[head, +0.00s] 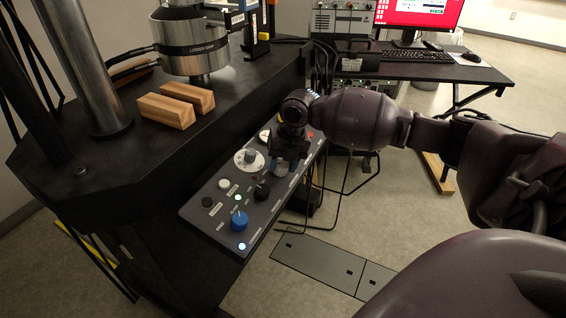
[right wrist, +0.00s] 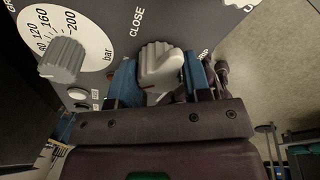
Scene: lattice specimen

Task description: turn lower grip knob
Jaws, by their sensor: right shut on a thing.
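The lower grip knob is a pale grey ridged knob (right wrist: 160,66) on the dark grey control panel, beside the printed word CLOSE in the right wrist view. My right gripper (right wrist: 161,80) is shut on it, one blue-padded finger on each side. In the head view the right gripper (head: 285,161) reaches down onto the far half of the control panel (head: 262,221). Only a small pale part of the knob (head: 281,171) shows below it there. The left gripper is not in view.
A grey knob on a white bar dial (head: 249,158) sits close to the gripper. A black knob (head: 261,191) and a blue knob (head: 239,221) are on the nearer panel.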

